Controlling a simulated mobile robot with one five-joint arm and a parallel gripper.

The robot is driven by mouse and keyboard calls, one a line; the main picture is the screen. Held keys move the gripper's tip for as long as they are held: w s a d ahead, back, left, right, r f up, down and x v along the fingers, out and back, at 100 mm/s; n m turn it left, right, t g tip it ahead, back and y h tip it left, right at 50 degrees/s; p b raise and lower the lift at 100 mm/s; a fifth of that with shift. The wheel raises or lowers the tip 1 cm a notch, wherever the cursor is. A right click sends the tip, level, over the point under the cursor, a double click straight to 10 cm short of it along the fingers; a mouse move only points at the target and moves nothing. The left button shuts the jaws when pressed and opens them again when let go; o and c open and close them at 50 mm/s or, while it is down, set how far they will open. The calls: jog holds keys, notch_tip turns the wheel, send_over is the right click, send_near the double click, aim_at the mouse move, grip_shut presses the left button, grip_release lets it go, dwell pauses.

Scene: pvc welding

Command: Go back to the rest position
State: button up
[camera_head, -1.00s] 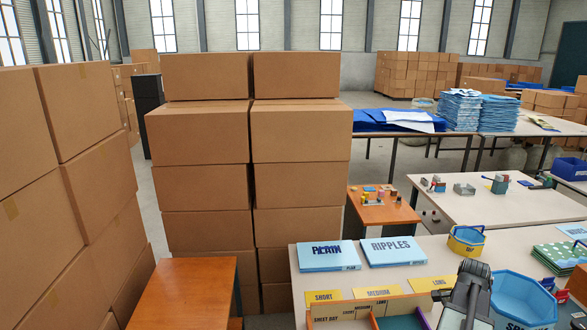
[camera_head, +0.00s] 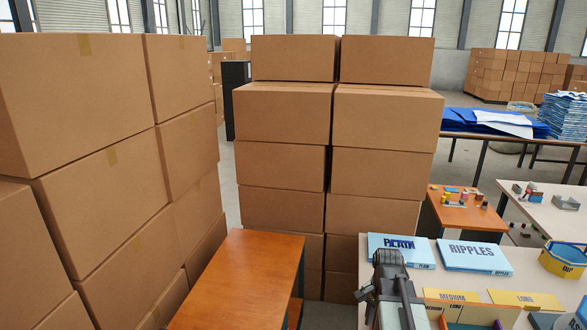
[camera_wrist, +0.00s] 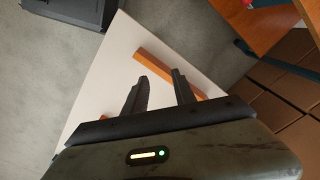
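My gripper shows in the wrist view (camera_wrist: 160,90) with its two dark fingers apart and nothing between them. It hangs over a corner of the white table (camera_wrist: 105,75), with an orange-brown strip (camera_wrist: 170,70) beyond the fingertips. In the head view my dark arm (camera_head: 392,285) rises at the bottom, in front of the white table's near left part. The fingertips cannot be made out there.
Stacked cardboard boxes (camera_head: 283,115) stand behind, with more (camera_head: 90,90) at the left. An orange table (camera_head: 240,275) is left of the arm. Blue PLAIN (camera_head: 400,251) and RIPPLES (camera_head: 473,257) packs, yellow labels (camera_head: 525,299) and a yellow-blue bin (camera_head: 563,262) lie right.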

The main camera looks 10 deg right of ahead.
jog(key=s+a+f+n+b, duration=0.1)
jog(key=a+f+n, duration=0.1)
jog(key=a+n, duration=0.9)
jog(key=shift+s+a+f+n+b, duration=0.2)
jog(key=shift+a+f+n+b, duration=0.15)
jog(key=shift+a, duration=1.9)
